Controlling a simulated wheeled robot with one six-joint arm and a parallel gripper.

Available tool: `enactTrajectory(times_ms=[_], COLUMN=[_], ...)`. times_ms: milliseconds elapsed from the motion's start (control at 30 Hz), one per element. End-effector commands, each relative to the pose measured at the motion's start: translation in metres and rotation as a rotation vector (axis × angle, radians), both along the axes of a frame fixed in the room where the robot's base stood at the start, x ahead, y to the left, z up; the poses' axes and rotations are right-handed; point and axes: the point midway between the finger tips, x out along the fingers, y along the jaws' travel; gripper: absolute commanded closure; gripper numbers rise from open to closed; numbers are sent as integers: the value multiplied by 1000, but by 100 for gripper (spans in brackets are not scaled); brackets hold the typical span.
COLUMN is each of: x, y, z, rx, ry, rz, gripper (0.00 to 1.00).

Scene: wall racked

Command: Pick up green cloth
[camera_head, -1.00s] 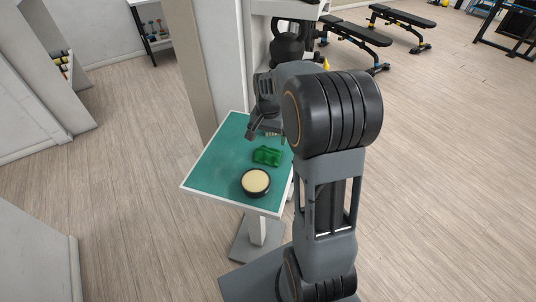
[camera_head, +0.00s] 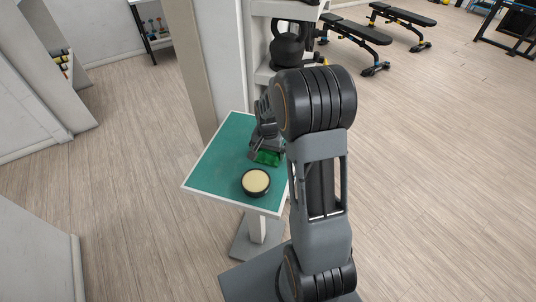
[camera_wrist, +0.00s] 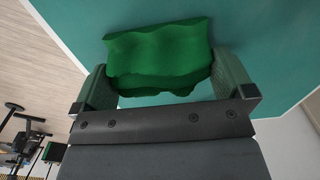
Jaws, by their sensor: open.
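The green cloth (camera_head: 266,158) lies crumpled on the teal top of a small table (camera_head: 213,160). In the wrist view the cloth (camera_wrist: 160,55) sits between and just beyond the fingertips of my gripper (camera_wrist: 165,85). The two fingers are apart, one on each side of the cloth. In the head view my gripper (camera_head: 266,150) is low over the table, right at the cloth, and hides part of it. I cannot tell whether the fingers touch the cloth.
A round black container with a cream top (camera_head: 256,182) stands on the table in front of the cloth. A white shelf unit with a black kettlebell (camera_head: 287,48) rises behind the table. The left part of the tabletop is clear.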

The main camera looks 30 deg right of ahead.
Motion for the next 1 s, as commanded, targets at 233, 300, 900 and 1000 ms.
enactTrajectory(times_ms=[233, 300, 900, 1000], x=[0, 0, 1, 0], y=[0, 0, 0, -3], z=[0, 0, 20, 36], rx=[0, 0, -1, -1], ry=[0, 0, -4, -6], rz=[0, 0, 0, -2], gripper=[17, 24, 33, 33])
